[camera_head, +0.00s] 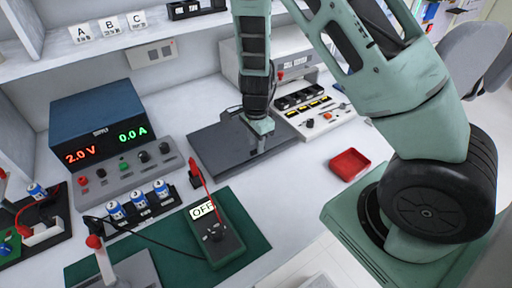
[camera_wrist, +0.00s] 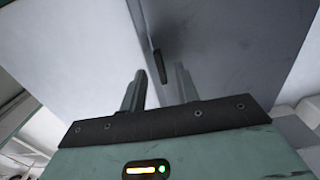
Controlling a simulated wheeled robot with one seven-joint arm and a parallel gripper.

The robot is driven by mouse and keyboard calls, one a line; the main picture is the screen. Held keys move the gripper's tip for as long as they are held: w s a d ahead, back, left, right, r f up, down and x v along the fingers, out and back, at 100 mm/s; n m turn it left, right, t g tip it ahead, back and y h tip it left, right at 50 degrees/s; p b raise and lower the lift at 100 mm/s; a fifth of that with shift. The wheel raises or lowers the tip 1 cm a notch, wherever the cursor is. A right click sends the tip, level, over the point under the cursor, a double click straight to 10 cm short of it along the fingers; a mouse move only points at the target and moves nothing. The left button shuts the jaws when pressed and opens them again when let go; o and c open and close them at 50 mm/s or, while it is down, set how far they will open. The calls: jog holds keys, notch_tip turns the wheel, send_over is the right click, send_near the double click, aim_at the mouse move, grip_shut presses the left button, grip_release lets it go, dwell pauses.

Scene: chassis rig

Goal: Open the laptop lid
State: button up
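The laptop (camera_head: 218,149) is a dark grey flat slab on the white bench in the head view. Its lid looks shut and lies flat. My gripper (camera_head: 254,146) points down at the laptop's right part. In the wrist view, my gripper (camera_wrist: 160,74) has its two grey fingers apart with nothing clearly held between them. A dark grey surface, seemingly the laptop (camera_wrist: 235,45), fills the upper right there, with a small dark piece near the fingertips. I cannot tell whether the fingers touch the lid; the arm hides part of the laptop's far side.
A power supply (camera_head: 98,128) stands left of the laptop. A meter marked OFF (camera_head: 214,236) lies on a green mat (camera_head: 252,246) in front. A red tray (camera_head: 349,164) is at the right. A panel with black switches (camera_head: 314,112) stands behind at the right.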

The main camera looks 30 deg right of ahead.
jog(key=shift+f, duration=1.05)
grip_shut()
jog(key=shift+r, duration=0.15)
